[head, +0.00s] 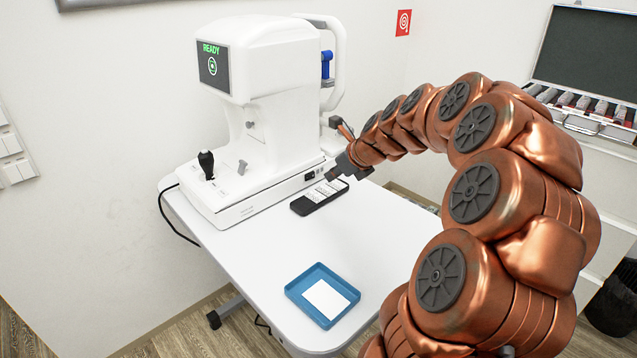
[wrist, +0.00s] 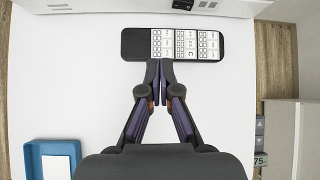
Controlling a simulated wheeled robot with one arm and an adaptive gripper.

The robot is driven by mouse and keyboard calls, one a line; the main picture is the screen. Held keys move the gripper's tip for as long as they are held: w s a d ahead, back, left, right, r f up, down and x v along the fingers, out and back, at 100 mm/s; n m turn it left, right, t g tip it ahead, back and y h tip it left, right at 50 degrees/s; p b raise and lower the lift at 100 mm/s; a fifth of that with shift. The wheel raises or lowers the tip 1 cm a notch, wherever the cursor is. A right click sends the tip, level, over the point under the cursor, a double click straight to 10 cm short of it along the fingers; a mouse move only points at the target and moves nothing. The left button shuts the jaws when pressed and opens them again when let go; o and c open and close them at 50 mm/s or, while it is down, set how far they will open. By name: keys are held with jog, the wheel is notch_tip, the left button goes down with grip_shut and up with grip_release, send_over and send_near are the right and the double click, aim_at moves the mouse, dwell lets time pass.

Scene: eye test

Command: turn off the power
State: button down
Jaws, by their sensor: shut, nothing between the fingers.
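The white eye-test machine (head: 270,85) stands on the white table (head: 215,245). Its screen (head: 212,66) is lit and reads READY in green. A small black switch or socket (head: 310,175) sits low on the machine's side facing my arm; I cannot tell its position. My gripper (head: 331,178) is close to that side, apart from it as far as I can see. In the wrist view my gripper (wrist: 166,62) has its fingertips together and empty, at the near edge of a black panel with white printed blocks (wrist: 137,44). The machine's base (wrist: 130,5) shows at the top edge there.
A blue tray (head: 292,291) with a white card (head: 326,299) lies at the table's front; the tray also shows in the wrist view (wrist: 32,160). A black joystick (head: 207,163) stands on the machine's base. An open lens case (head: 590,60) is at right.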

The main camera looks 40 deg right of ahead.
aim_at(326, 193)
jog(key=d, duration=0.1)
jog(key=d+m, duration=0.2)
jog(key=shift+d+f+h, duration=0.25)
jog(key=shift+h, duration=0.05)
jog(key=shift+w+f, duration=0.1)
jog(key=b+x, duration=0.1)
jog(key=x, duration=0.9)
jog(key=shift+w, duration=0.15)
jog(key=w, duration=0.2)
jog(key=shift+w, duration=0.9)
jog(key=shift+r, duration=0.25)
